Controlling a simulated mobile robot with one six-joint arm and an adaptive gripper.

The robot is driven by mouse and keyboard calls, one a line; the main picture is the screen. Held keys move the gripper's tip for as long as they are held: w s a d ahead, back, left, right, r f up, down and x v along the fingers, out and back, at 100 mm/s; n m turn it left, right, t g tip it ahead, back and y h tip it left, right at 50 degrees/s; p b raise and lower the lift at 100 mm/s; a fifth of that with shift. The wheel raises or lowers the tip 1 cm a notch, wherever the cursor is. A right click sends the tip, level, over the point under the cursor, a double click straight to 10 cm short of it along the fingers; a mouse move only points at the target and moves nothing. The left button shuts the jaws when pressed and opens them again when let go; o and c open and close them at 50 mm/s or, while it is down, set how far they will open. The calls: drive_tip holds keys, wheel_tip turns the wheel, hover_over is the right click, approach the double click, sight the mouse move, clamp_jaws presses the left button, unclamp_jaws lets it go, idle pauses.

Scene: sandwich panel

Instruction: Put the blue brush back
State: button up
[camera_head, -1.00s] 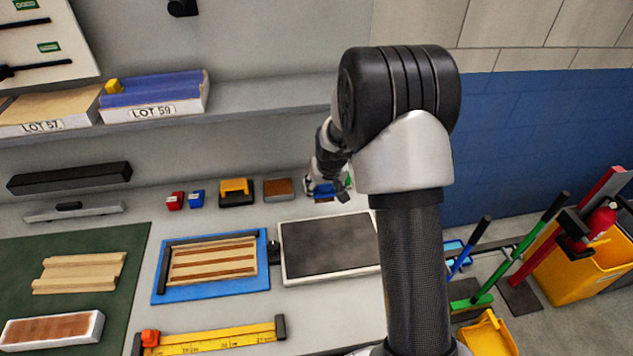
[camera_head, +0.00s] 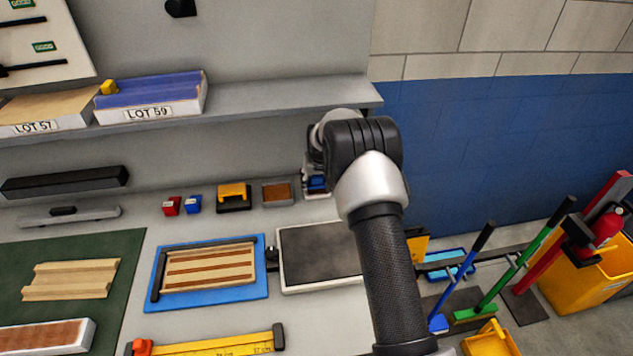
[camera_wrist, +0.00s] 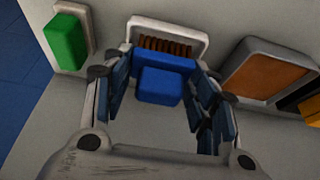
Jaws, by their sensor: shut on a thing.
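The blue brush (camera_wrist: 162,76) shows in the wrist view as a blue block with a row of brown bristles at its far end. My gripper (camera_wrist: 158,100) is shut on it, with a dark-padded finger on each side. A white-rimmed holder (camera_wrist: 170,24) frames the bristle end; I cannot tell whether the brush rests on its floor. In the head view, a bit of the blue brush (camera_head: 317,183) shows at the back of the bench, right of the brown-padded tray, and my arm hides most of my gripper.
A grey tray with a brown pad (camera_wrist: 268,76) lies close to the right in the wrist view, a green block (camera_wrist: 66,40) to the left. In the head view, a shelf (camera_head: 270,103) overhangs the back of the bench. A dark framed plate (camera_head: 318,250) lies in front.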

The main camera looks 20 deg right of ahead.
drive_tip(key=shift+r, duration=0.1)
drive_tip(key=shift+f, duration=0.25)
drive_tip(key=o, duration=0.9)
drive_tip(key=shift+o, duration=0.2)
drive_tip(key=shift+r, duration=0.2)
